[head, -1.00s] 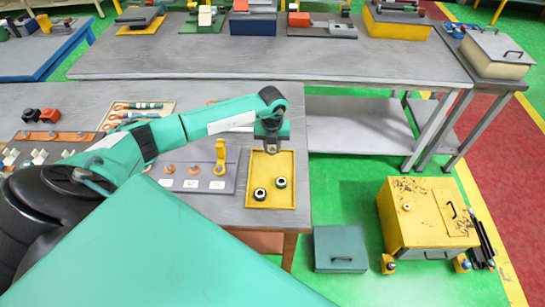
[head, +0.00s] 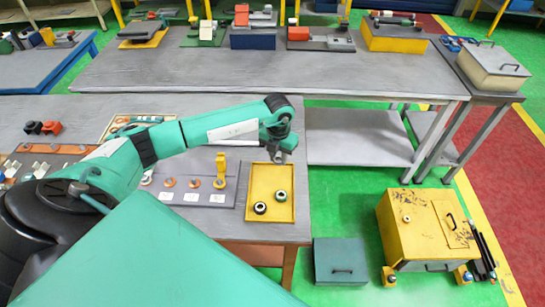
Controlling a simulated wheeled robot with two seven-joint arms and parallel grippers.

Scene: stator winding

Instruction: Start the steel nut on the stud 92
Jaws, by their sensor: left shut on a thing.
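My left gripper (head: 279,156) points down over the far edge of the yellow tray (head: 284,214). It is shut on a small grey piece, which I take to be the steel nut; the jaws hide most of it. A black ring-like nut (head: 260,208) and a green-rimmed one (head: 281,195) lie in the tray, apart from the gripper. Left of the tray is a grey board (head: 230,200) with a row of orange and pale round fittings, white labels and an upright yellow piece (head: 221,165). The labels are too small to read, so I cannot tell which is stud 92. My right gripper is out of view.
Red and black blocks (head: 43,128) and a tool tray (head: 112,127) lie on the left of the bench. A long grey table (head: 330,68) stands behind. A yellow cabinet (head: 405,238) and a teal box (head: 341,248) stand on the floor at right.

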